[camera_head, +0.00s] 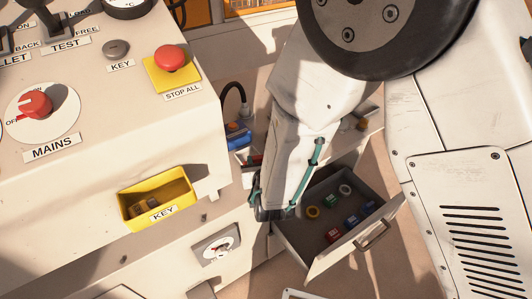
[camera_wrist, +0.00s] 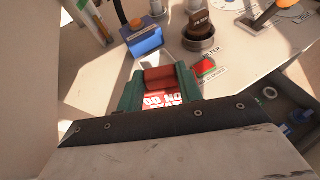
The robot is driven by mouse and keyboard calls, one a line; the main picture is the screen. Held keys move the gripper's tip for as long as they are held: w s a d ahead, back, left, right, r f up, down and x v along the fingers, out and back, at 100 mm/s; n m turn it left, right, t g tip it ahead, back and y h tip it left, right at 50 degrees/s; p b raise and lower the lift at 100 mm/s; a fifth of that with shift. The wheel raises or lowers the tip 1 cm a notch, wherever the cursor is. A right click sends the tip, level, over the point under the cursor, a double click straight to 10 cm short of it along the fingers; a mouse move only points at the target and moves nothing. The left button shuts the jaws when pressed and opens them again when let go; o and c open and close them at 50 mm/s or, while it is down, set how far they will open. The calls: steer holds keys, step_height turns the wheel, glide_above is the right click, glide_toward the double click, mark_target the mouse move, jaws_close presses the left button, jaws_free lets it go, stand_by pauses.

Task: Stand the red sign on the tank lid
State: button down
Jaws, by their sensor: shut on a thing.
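The red sign (camera_wrist: 163,101) shows in the wrist view with white lettering, partly readable as "DO NO". My gripper (camera_wrist: 161,89) has green fingers on both sides of the sign and is shut on it. The sign's lower part is hidden behind the dark edge of my wrist. In the head view my arm hides the sign and most of the gripper. I cannot pick out the tank lid for certain in either view.
The wrist view shows a blue box (camera_wrist: 145,42), a dark filter piece (camera_wrist: 201,27) and a red-and-green block (camera_wrist: 205,67) beyond the sign. An open drawer (camera_head: 299,240) holds several small coloured parts. A yellow key tray (camera_head: 128,209) and red stop button (camera_head: 170,58) stand left.

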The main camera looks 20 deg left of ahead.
steer(key=shift+w, duration=0.5)
steer(key=shift+w+a+f, duration=0.1)
steer(key=shift+w, duration=0.5)
steer(key=shift+s+f, duration=0.2)
steer(key=shift+f, duration=1.55)
steer(key=shift+f, duration=0.15)
steer(key=c, duration=0.9)
jaws_free()
steer(key=shift+s+r, duration=0.25)
steer(key=shift+r, duration=0.05)
steer(key=v, duration=1.1)
steer(key=shift+s+r, duration=0.15)
